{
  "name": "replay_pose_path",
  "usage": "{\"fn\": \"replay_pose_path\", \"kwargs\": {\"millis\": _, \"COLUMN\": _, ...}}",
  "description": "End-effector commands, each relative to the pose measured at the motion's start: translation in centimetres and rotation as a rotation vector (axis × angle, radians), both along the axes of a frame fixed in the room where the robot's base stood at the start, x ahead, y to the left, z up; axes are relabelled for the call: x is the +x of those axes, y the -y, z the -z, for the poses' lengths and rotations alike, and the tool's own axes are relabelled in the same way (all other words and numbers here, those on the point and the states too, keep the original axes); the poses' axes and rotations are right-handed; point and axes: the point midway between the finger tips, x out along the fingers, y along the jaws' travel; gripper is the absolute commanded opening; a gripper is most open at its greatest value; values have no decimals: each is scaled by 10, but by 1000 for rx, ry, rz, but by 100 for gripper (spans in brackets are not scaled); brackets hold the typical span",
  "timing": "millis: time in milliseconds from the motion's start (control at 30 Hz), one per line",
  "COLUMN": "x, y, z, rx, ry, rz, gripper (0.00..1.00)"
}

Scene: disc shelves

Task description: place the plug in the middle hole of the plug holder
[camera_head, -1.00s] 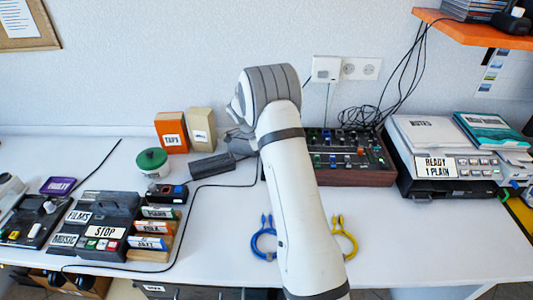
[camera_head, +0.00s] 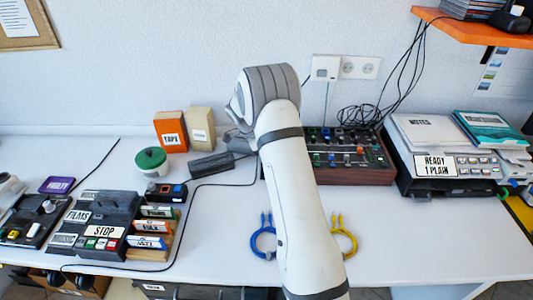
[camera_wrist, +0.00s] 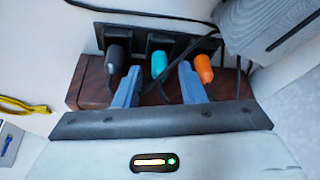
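In the wrist view, a brown wooden plug holder (camera_wrist: 92,82) with black upright plates lies beyond my gripper. A black plug (camera_wrist: 117,55) stands at its left, a teal plug (camera_wrist: 158,64) in the middle and an orange plug (camera_wrist: 203,67) at the right. My gripper (camera_wrist: 159,72) is open, its two blue-grey fingers apart. The teal plug shows between the fingertips, and I see no contact with it. The orange plug is just right of the right finger. The lower ends of the plugs are partly hidden. In the head view my arm covers most of this area.
A mixer (camera_head: 350,178) with cables stands right of my arm, a printer (camera_head: 445,184) further right. Blue (camera_head: 263,240) and yellow (camera_head: 344,240) cable coils lie in front. A black cable (camera_wrist: 140,14) crosses above the plugs. Boxes and a green-lidded tub (camera_head: 151,160) stand left.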

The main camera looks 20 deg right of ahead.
Motion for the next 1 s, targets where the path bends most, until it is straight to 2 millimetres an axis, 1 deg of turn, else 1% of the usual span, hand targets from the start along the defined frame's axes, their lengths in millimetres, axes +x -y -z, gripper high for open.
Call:
{"fn": "replay_pose_path", "kwargs": {"millis": 67, "x": 1, "y": -3, "z": -8, "rx": 0, "ry": 2, "rz": -1, "gripper": 37}}
{"fn": "replay_pose_path", "kwargs": {"millis": 167, "x": 2, "y": -9, "z": -25, "rx": -1, "ry": 5, "rz": -1, "gripper": 37}}
{"fn": "replay_pose_path", "kwargs": {"millis": 400, "x": 5, "y": -30, "z": -74, "rx": 0, "ry": 4, "rz": -2, "gripper": 37}}
{"fn": "replay_pose_path", "kwargs": {"millis": 500, "x": 5, "y": -37, "z": -91, "rx": 0, "ry": 3, "rz": -2, "gripper": 37}}
{"fn": "replay_pose_path", "kwargs": {"millis": 600, "x": 6, "y": -42, "z": -103, "rx": 0, "ry": 1, "rz": -2, "gripper": 37}}
{"fn": "replay_pose_path", "kwargs": {"millis": 733, "x": 5, "y": -46, "z": -112, "rx": 2, "ry": -1, "rz": -9, "gripper": 37}}
{"fn": "replay_pose_path", "kwargs": {"millis": 767, "x": 3, "y": -47, "z": -115, "rx": 5, "ry": -3, "rz": -18, "gripper": 37}}
{"fn": "replay_pose_path", "kwargs": {"millis": 867, "x": -11, "y": -52, "z": -132, "rx": 28, "ry": -20, "rz": -92, "gripper": 37}}
{"fn": "replay_pose_path", "kwargs": {"millis": 967, "x": -40, "y": -60, "z": -154, "rx": 68, "ry": -49, "rz": -237, "gripper": 37}}
{"fn": "replay_pose_path", "kwargs": {"millis": 1000, "x": -54, "y": -65, "z": -164, "rx": 87, "ry": -62, "rz": -309, "gripper": 37}}
